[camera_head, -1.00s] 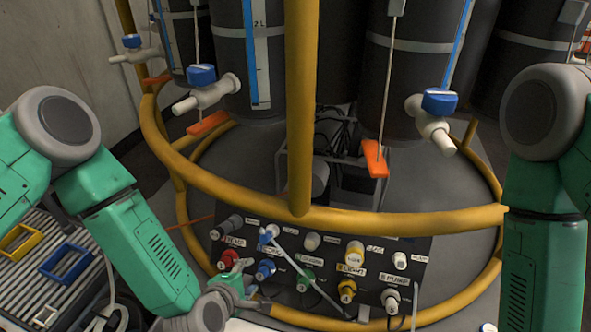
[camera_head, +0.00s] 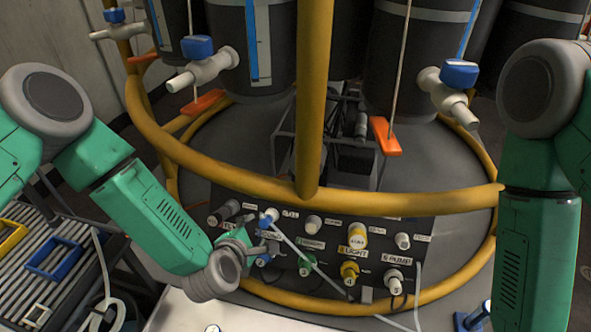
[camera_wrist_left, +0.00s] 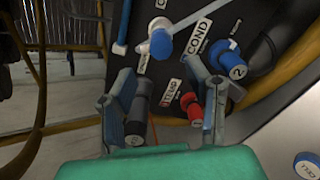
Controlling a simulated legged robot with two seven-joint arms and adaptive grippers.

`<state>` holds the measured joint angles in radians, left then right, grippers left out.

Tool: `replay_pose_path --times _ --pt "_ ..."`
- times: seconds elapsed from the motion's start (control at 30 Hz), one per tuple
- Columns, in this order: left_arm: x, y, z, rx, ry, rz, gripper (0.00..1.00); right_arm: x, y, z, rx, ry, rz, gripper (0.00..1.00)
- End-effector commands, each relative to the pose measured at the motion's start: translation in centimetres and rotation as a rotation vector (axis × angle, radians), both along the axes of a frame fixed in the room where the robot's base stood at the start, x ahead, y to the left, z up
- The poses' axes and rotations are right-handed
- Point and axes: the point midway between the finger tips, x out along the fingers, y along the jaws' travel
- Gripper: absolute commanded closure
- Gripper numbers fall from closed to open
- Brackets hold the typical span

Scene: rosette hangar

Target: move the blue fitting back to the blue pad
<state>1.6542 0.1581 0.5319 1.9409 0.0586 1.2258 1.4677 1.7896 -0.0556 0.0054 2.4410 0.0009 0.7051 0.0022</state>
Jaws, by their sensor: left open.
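The blue fitting (camera_wrist_left: 230,58), marked 2, sits in the panel beside the COND label, upper right of my left gripper (camera_wrist_left: 166,85) in the wrist view. My left gripper is open at the panel. A dark grey fitting (camera_wrist_left: 137,112) and the red fitting (camera_wrist_left: 193,108) by the TEMP label show near its fingers; I cannot tell whether they touch. In the head view my left gripper (camera_head: 255,242) partly covers the blue fitting (camera_head: 264,260). A blue square frame (camera_head: 40,269), possibly the blue pad, lies on the ribbed surface at left. My right gripper is out of view.
The panel (camera_head: 330,270) holds several other fittings and a pale cable. A yellow rail (camera_head: 400,202) crosses above it. Tanks with blue-handled valves (camera_head: 198,48) stand behind. A yellow frame (camera_head: 10,238) lies beside the blue one. A white surface (camera_head: 190,318) is in front.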

Motion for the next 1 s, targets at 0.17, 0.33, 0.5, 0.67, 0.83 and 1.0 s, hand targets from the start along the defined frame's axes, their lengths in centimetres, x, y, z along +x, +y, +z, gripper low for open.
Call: replay_pose_path --times 0.17,0.33,0.5,0.67,0.83,1.0 --pt "2.3 -0.9 -1.7 0.004 -0.004 -0.002 0.56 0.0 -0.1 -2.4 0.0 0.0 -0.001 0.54" --pt "3.9 -1.1 -2.7 0.001 -0.002 -0.002 0.56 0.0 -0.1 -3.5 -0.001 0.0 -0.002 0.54" --pt "4.8 -1.0 -3.2 -0.004 -0.001 -0.002 0.56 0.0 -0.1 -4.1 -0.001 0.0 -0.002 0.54" --pt "5.1 -1.0 -3.3 -0.004 -0.001 -0.002 0.56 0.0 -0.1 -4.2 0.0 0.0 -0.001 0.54" --pt "5.1 -1.3 -3.2 0.0 0.0 -0.003 0.56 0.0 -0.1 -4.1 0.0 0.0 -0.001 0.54" --pt "5.1 -1.4 -3.2 0.003 -0.001 -0.003 0.56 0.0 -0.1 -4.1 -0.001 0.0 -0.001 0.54"
